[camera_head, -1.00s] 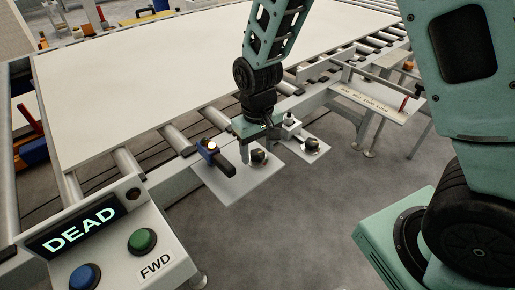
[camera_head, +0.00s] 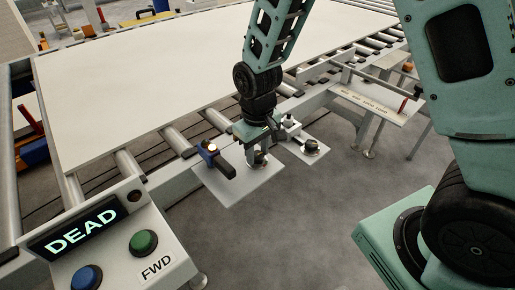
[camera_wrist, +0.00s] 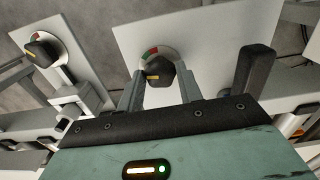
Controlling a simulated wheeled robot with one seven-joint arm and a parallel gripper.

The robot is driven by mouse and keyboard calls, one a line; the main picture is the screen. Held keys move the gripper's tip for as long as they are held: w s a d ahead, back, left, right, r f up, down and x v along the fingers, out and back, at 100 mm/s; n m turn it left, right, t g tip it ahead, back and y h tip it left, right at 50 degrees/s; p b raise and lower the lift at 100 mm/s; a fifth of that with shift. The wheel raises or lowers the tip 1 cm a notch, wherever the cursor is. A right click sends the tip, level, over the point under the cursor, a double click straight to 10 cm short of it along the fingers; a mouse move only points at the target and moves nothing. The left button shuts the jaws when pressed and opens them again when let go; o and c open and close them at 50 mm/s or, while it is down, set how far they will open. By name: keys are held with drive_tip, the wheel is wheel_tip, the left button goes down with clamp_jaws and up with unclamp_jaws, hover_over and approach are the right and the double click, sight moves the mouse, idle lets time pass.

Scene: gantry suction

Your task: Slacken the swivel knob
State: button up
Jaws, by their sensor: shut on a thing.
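My gripper (camera_head: 260,157) is shut on a dark round knob (camera_wrist: 158,71) on a grey plate (camera_head: 232,188) at the conveyor's near side. In the wrist view the fingers lie on both sides of this knob. It has a yellow pointer mark and a red-and-green dial (camera_wrist: 149,53) behind it. A second dark knob (camera_head: 311,146) sits on a smaller plate to the right; it also shows at the left of the wrist view (camera_wrist: 42,48). I cannot read any label telling which one is the swivel knob.
A dark lever handle (camera_head: 225,166) stands close left of the held knob. A control box (camera_head: 108,245) with a "DEAD" display is at front left. A large white panel (camera_head: 190,65) lies on the rollers. The grey floor in front is clear.

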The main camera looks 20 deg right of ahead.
sight(258, 154)
drive_tip(key=n+p, duration=0.1)
drive_tip(key=n, duration=0.3)
drive_tip(key=shift+n+p, duration=0.3)
drive_tip(key=shift+p, duration=0.1)
idle(0.4)
drive_tip(key=o, duration=1)
drive_tip(key=shift+r, duration=0.15)
wheel_tip(258, 154, up, 17)
drive_tip(key=shift+r+p, duration=0.1)
drive_tip(key=shift+p, duration=0.35)
